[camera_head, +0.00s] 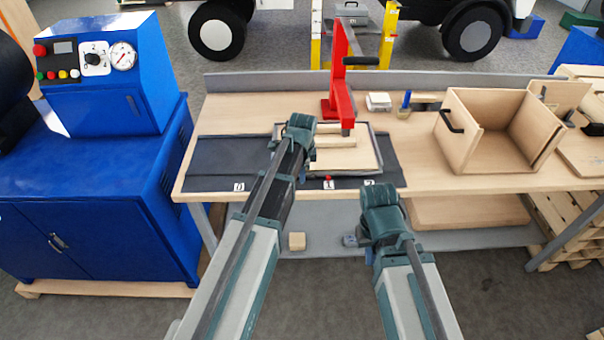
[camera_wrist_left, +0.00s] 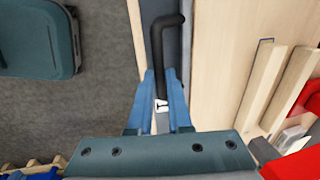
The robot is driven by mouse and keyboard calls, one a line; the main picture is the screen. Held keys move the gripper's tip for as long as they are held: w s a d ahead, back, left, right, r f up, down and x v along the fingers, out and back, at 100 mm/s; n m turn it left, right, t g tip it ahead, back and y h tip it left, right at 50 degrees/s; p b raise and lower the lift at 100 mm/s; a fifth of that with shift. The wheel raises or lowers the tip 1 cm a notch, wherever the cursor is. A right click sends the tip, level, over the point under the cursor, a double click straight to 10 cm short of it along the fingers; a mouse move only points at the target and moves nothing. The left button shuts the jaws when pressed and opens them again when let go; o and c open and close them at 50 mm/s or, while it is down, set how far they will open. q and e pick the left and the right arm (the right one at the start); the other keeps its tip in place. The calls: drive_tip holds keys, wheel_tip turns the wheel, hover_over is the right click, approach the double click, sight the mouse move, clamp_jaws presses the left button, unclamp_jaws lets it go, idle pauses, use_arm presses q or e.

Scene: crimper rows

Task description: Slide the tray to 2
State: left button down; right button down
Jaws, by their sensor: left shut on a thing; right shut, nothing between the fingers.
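The tray (camera_head: 374,146), a shallow wooden board with a grey rim and pale wooden strips on it, lies on the dark mat (camera_head: 212,160) under the red press. White number labels run along the mat's front edge: a 0 (camera_head: 239,187) at left, and what looks like a 2 (camera_head: 368,183) at right. A small red mark (camera_head: 328,178) shows at the tray's front, by a label too small to read surely. My left gripper (camera_wrist_left: 162,92) is shut on the black bent handle (camera_wrist_left: 157,40) beside the tray. My right gripper (camera_head: 380,190) is shut and empty before the bench.
The red press (camera_head: 342,90) stands behind the tray, its arm reaching over it. An open wooden box (camera_head: 472,132) with a black handle stands to the right. A blue cabinet (camera_head: 90,225) stands at left. The mat left of the tray is partly clear, partly hidden by my left arm.

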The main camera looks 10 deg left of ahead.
idle(0.8)
use_arm(q)
drive_tip(key=w+d, duration=0.1)
drive_tip(key=d, duration=0.3)
drive_tip(key=w+d, duration=0.1)
drive_tip(key=d, duration=0.4)
drive_tip(key=w+d, duration=0.2)
drive_tip(key=d, duration=0.2)
drive_tip(key=shift+d, duration=0.45)
drive_tip(key=c, duration=0.9)
unclamp_jaws()
drive_tip(key=shift+d, duration=0.1)
drive_tip(key=shift+o, duration=0.3)
drive_tip(key=shift+r, duration=0.15)
